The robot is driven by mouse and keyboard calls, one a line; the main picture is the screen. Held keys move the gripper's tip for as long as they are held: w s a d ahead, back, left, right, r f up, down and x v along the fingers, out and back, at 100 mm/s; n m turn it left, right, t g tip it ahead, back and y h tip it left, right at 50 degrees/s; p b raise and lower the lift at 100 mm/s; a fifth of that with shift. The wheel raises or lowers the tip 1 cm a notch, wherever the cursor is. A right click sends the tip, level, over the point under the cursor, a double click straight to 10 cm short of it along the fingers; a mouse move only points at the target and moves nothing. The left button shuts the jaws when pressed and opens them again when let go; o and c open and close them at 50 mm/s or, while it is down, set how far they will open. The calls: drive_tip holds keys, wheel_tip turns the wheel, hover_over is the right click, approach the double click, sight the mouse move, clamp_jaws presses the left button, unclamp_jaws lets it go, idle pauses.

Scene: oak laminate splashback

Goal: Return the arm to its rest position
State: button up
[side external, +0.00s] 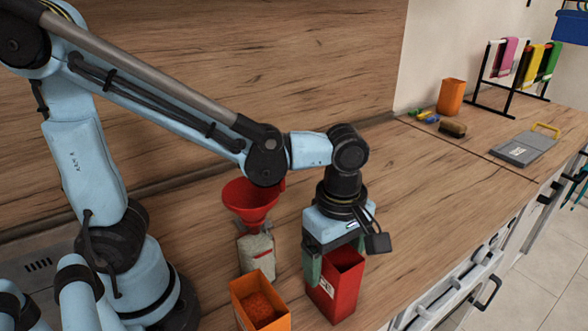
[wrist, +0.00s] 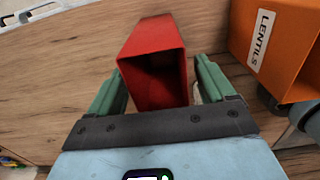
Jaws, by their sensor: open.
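My gripper (wrist: 158,85) is open, with its green fingers on either side of a red open-topped box (wrist: 149,38) in the wrist view. In the side view my gripper (side external: 334,262) points down at the red box (side external: 345,292), which stands upright on the wooden counter. Whether the fingers touch the box I cannot tell. The inside of the red box looks dark and its contents are not clear.
An orange box (side external: 275,322) of reddish lentils, labelled LENTILS in the wrist view (wrist: 238,50), stands close by. A red funnel (side external: 250,205) sits on a pale bag or jar (side external: 256,258) behind. The counter (side external: 430,210) to the right is clear up to a grey board (side external: 524,148).

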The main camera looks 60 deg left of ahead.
wheel_tip(320, 180, up, 10)
drive_tip(key=shift+f, duration=0.1)
drive_tip(key=s+a+r+n, duration=0.2)
drive_tip(key=r+n, duration=0.4)
drive_tip(key=r, duration=0.3)
drive_tip(key=s+a+r+n, duration=0.2)
drive_tip(key=a+r+n, duration=0.1)
drive_tip(key=r+n, duration=0.4)
drive_tip(key=shift+a+r+h, duration=0.2)
drive_tip(key=shift+r+h, duration=0.1)
drive_tip(key=shift+r, duration=0.75)
